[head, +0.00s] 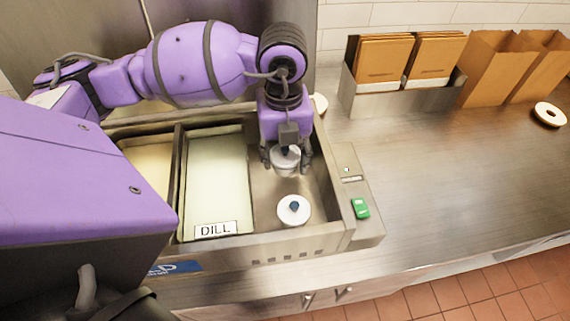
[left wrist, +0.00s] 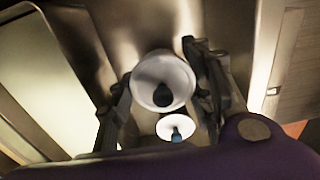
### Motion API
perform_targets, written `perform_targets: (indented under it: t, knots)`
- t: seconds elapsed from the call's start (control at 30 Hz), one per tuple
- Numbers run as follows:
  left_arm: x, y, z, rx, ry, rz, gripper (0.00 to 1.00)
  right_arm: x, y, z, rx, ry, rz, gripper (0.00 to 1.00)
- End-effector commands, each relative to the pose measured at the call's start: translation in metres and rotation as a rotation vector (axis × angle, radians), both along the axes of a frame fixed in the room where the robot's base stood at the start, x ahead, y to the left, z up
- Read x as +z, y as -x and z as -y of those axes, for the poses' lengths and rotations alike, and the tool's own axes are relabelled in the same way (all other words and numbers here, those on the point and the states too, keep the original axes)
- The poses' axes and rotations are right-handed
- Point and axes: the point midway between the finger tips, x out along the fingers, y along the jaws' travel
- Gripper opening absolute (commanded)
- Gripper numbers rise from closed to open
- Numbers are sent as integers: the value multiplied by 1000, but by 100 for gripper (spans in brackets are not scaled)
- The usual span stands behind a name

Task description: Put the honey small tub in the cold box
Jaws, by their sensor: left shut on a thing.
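My left gripper (head: 286,167) is pointed down into the open right bay of the metal cold box (head: 290,244). It is shut on a small white tub (head: 285,157) with a dark knob on top. The tub also shows between the fingers in the left wrist view (left wrist: 163,70). It is inside the bay's walls, near the back; I cannot tell if it touches the floor. A second white tub (head: 293,211) with a dark blue knob stands in front of it, also visible in the wrist view (left wrist: 174,128). No honey label is readable on either. My right gripper is not in view.
A pale tray labelled DILL (head: 215,190) fills the middle bay, with another pale tray (head: 150,163) to its left. A green switch (head: 360,208) is on the box's right end.

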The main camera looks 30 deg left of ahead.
Motion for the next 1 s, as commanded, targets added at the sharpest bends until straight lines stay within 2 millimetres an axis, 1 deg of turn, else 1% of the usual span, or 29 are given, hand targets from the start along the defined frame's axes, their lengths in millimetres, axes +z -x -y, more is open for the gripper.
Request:
perform_targets:
  t: [0.07, 0.23, 0.3, 0.53, 0.67, 0.7, 0.83, 1.0]
  knots:
    - [-6, 0, 0, 0, 1, -1, 19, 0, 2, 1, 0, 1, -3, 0]
    - [-30, 1, 0, 0, 0, -2, 19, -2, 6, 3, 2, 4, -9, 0]
    - [-36, 0, 0, 0, 0, 0, 19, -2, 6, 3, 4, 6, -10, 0]
    - [-37, 0, 0, -1, 0, 2, 19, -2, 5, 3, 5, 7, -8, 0]
    - [-40, 0, 0, -2, 0, 1, 19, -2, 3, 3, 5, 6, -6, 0]
    - [-41, 0, 0, -2, 0, 1, 49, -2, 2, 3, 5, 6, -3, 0]
    - [-40, 0, 0, -2, 0, 1, 66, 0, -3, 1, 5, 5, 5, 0]
    - [-40, 0, 0, -2, 0, 1, 66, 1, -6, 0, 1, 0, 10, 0]
